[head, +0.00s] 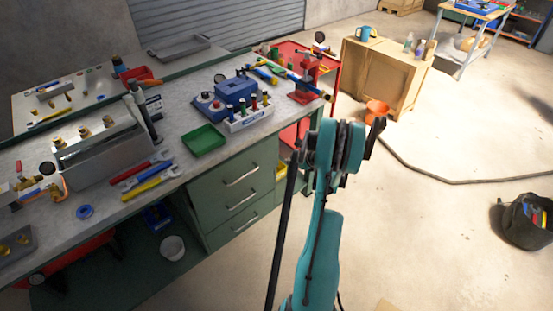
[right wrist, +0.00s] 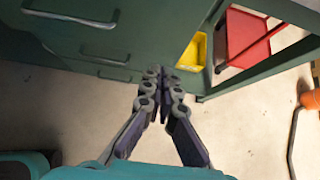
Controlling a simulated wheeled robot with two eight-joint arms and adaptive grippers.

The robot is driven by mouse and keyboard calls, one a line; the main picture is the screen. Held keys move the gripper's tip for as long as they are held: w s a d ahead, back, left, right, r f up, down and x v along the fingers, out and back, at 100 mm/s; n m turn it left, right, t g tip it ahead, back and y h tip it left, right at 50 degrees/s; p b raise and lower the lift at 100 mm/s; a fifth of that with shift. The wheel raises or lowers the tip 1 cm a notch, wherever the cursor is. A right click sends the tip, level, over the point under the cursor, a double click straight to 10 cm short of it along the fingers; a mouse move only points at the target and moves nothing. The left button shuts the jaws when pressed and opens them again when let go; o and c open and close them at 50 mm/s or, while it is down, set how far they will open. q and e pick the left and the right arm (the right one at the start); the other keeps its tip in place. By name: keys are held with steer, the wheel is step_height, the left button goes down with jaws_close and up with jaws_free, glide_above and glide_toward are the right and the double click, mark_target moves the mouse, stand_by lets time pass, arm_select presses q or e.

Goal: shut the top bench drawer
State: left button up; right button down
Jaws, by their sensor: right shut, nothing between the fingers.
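The green bench has a drawer stack at its right end. The top bench drawer (head: 220,182) has a green front and a silver bar handle (head: 241,176). From this angle I cannot tell how far it stands out. Its handle also shows at the upper left of the right wrist view (right wrist: 72,20), larger and nearer than the handles below. My right gripper (right wrist: 161,76) is shut and empty, in front of the right side of the drawer stack; I cannot tell whether it touches. In the head view my turquoise right arm hides most of it. My left gripper is out of view.
Two lower drawers sit beneath, with handles (head: 242,200). A yellow bin (right wrist: 192,52) and red panel (right wrist: 247,38) are right of the stack.

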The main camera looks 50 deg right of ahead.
mark_target(269, 151)
steer(key=b+x, duration=0.1)
steer(key=x, duration=0.3)
steer(key=r+b+x, duration=0.1)
steer(key=b+x, duration=0.1)
steer(key=x, duration=0.2)
steer(key=w+b+x, duration=0.1)
steer(key=x, duration=0.3)
steer(key=shift+w+d+b, duration=0.15)
steer(key=shift+w+b, duration=0.05)
steer(key=shift+b, duration=0.2)
steer(key=shift+w+d+r, duration=0.15)
steer(key=shift+w, duration=0.35)
steer(key=w, duration=0.2)
steer(key=w+d, duration=0.1)
steer(key=w, duration=0.1)
steer(key=shift+w+r, duration=0.1)
steer(key=shift+w, duration=0.15)
